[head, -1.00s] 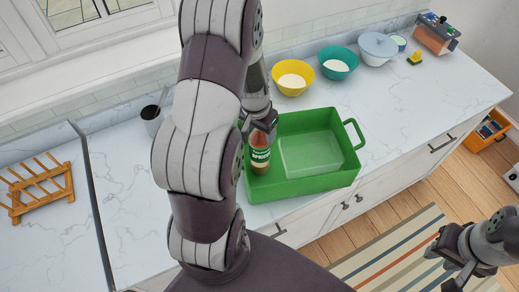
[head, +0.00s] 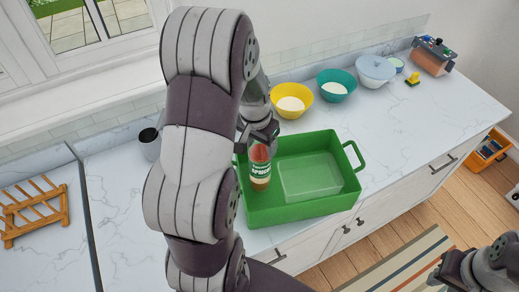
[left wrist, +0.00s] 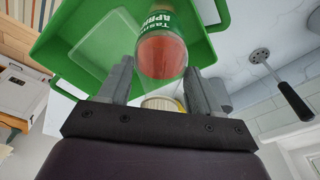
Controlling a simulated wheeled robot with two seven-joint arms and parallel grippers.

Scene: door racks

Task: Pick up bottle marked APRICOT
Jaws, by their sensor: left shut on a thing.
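A bottle (head: 260,168) with a red-orange top and a green label stands upright at the left end of the green tray. The two fingers sit on either side of the red-orange top in the left wrist view. Whether the base touches the tray floor I cannot tell. My right gripper (head: 440,274) is at the lower right edge, partly cut off, away from the counter.
The green tray (head: 300,212) also holds a clear, pale box (head: 312,178). A wooden rack (head: 35,212) is at left. Counter right of the tray is clear.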

